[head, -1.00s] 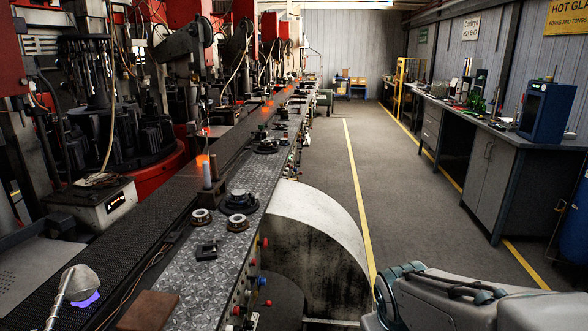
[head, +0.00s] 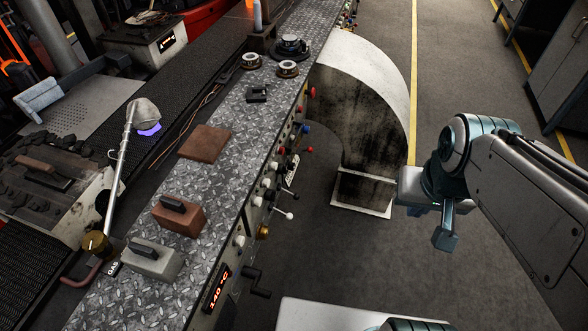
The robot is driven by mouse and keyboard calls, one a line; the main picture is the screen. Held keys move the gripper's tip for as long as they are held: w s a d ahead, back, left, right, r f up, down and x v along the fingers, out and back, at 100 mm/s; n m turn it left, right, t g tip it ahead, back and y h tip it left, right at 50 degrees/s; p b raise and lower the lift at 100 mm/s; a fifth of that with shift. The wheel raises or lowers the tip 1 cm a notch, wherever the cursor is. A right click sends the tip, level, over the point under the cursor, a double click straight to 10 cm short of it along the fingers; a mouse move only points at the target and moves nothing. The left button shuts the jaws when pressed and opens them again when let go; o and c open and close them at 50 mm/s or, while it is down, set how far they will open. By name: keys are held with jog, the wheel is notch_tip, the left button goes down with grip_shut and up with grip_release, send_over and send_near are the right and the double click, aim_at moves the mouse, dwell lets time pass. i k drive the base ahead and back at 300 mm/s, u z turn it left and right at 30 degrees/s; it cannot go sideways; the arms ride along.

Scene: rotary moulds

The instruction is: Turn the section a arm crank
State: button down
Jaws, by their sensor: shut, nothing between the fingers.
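A black crank (head: 257,282) sticks out from the side panel of the machine bench, beside a red-lit display (head: 215,290). I cannot read a label that marks it as the section a arm crank. My gripper (head: 446,240) hangs over the floor to the right of the bench, shut and empty. It is well apart from the crank.
Coloured knobs (head: 312,92) and small ball-ended levers (head: 289,215) line the same panel. A large curved guard (head: 375,75) stands on the floor between the bench and my arm. Brown blocks (head: 179,214) lie on the bench's plate. The grey floor (head: 350,265) nearby is mostly clear.

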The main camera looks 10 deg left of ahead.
aim_at(247, 271)
jog(key=u, duration=1.6)
